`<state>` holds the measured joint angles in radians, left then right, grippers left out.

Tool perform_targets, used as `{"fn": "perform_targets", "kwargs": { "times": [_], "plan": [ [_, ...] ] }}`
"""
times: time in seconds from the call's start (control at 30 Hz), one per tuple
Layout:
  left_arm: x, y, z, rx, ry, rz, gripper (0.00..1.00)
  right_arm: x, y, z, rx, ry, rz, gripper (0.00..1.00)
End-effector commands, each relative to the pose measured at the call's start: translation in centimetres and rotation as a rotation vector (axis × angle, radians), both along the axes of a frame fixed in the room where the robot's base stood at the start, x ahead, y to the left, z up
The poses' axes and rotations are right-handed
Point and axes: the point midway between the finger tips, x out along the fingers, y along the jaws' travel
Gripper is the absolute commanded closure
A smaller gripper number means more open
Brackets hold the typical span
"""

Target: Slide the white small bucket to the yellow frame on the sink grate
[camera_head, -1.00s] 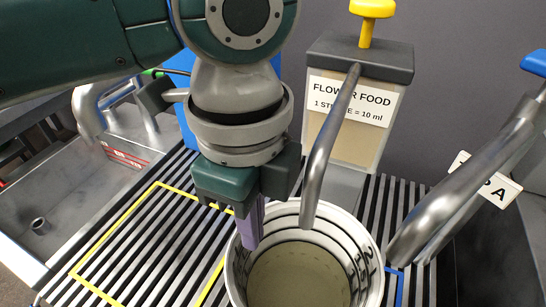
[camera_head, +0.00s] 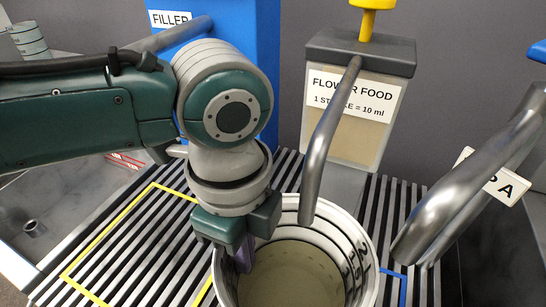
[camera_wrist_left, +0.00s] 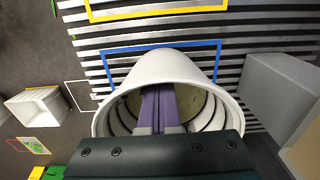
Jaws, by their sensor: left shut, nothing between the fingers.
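The white small bucket (camera_head: 361,240) stands on the striped sink grate (camera_head: 120,250) under the flower food spout, its bottom cut off by the head view's lower edge. It holds murky liquid, and marks line its inner wall. The yellow frame (camera_head: 105,235) lies on the grate to the left of the bucket, partly hidden by the bucket and my arm. My left gripper (camera_head: 244,262) is shut and empty, its purple fingers inside the bucket mouth near the left wall. In the left wrist view the fingers (camera_wrist_left: 158,108) reach into the bucket (camera_wrist_left: 172,66); contact with the wall is unclear.
A blue frame (camera_head: 404,285) lies at the bucket's right. The flower food dispenser (camera_head: 350,105) stands behind, its spout (camera_head: 328,150) over the bucket. A metal tap (camera_head: 465,190) hangs at right. A blue filler unit (camera_head: 250,50) stands behind my arm. The visible yellow-framed area is clear.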

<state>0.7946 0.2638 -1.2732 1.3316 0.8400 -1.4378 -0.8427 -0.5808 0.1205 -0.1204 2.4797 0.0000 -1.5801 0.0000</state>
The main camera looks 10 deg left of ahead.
Motion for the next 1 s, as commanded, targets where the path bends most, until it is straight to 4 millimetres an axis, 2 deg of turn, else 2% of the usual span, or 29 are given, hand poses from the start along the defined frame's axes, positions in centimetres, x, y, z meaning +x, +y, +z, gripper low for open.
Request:
{"fn": "perform_targets", "kwargs": {
  "times": [0.03,0.1,0.2,0.3,0.73,0.87,1.0],
  "plan": [
    [0.3,1.7,0.4,0.013,0.002,0.011,1.0,0.0,0.0,1.0,0.0,0.0,0.0,1.0],
    [0.7,3.3,0.3,0.014,0.002,0.012,1.0,0.0,0.0,1.5,-0.001,0.0,0.0,1.0],
    [1.2,4.9,0.2,0.013,0.002,0.01,1.0,0.0,0.0,1.8,-0.001,-0.001,0.0,1.0],
    [1.5,5.8,0.0,0.011,0.0,0.007,1.0,0.0,0.0,2.0,0.0,-0.001,0.0,1.0],
    [1.5,5.9,0.2,0.009,0.0,0.004,1.0,0.0,0.0,2.2,-0.001,-0.001,0.0,1.0],
    [1.4,5.8,1.5,0.009,0.001,0.005,1.0,0.0,0.0,3.6,-0.001,-0.001,0.0,1.0],
    [1.1,5.8,3.9,0.008,0.001,0.007,1.0,0.0,0.0,6.4,-0.001,-0.001,0.0,1.0]
  ]
}}
